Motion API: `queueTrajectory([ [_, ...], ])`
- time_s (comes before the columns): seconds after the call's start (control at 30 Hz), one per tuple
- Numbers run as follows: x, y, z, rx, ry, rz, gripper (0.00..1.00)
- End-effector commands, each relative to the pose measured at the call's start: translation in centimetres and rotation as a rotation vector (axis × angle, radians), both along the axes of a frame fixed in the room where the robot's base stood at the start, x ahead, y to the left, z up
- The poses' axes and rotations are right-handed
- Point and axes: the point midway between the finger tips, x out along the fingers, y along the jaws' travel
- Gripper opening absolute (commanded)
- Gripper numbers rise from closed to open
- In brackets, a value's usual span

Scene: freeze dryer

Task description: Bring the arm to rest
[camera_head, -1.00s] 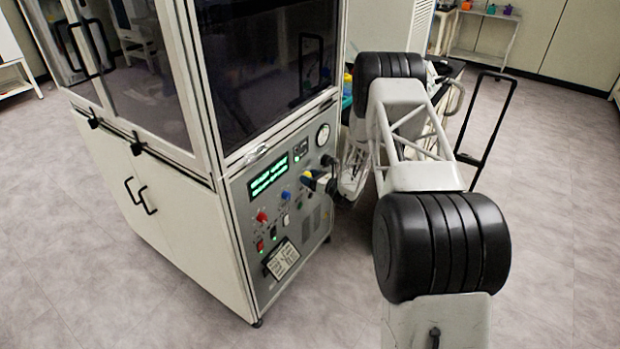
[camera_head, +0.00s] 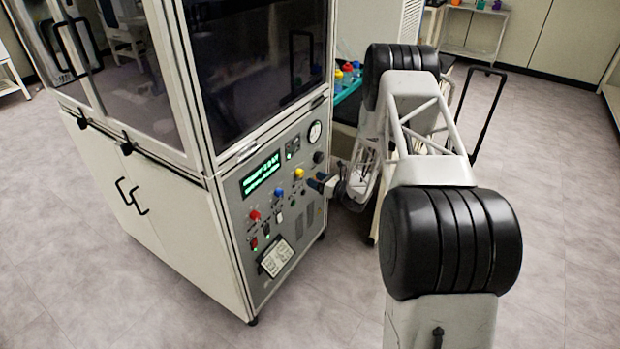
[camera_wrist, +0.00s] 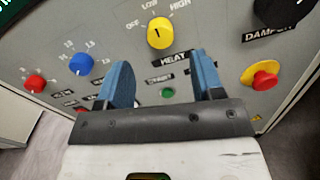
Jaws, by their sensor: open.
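My gripper (camera_wrist: 162,85) is open and empty in the wrist view, its two blue fingers apart and pointing at the control panel (camera_wrist: 215,40). The yellow heat knob (camera_wrist: 160,33) shows just beyond and between the fingertips, with a visible space around it. A green button (camera_wrist: 168,92) shows between the fingers. In the head view my gripper (camera_head: 318,184) is small and close in front of the panel (camera_head: 268,226), to the right of the yellow knob (camera_head: 299,173). My arm reaches in from the right. Whether a fingertip touches the panel cannot be told.
The freeze dryer cabinet (camera_head: 150,200) stands at left with glass doors above. A red knob (camera_wrist: 35,84), a blue knob (camera_wrist: 81,64) and a red-and-yellow button (camera_wrist: 264,76) surround the gripper. A cart with bottles (camera_head: 347,75) stands behind my arm. The floor at right is open.

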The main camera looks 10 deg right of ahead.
Motion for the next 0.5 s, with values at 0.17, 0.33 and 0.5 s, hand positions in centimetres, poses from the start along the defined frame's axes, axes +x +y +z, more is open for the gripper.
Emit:
queueTrajectory([
  [0.17,-0.66,-0.66,0.01,0.000,0.000,0.000,0.61],
  [0.33,-0.72,-0.71,0.01,-0.001,-0.001,0.000,0.61],
  [0.5,-0.71,-0.69,0.01,-0.001,-0.001,0.000,0.61],
])
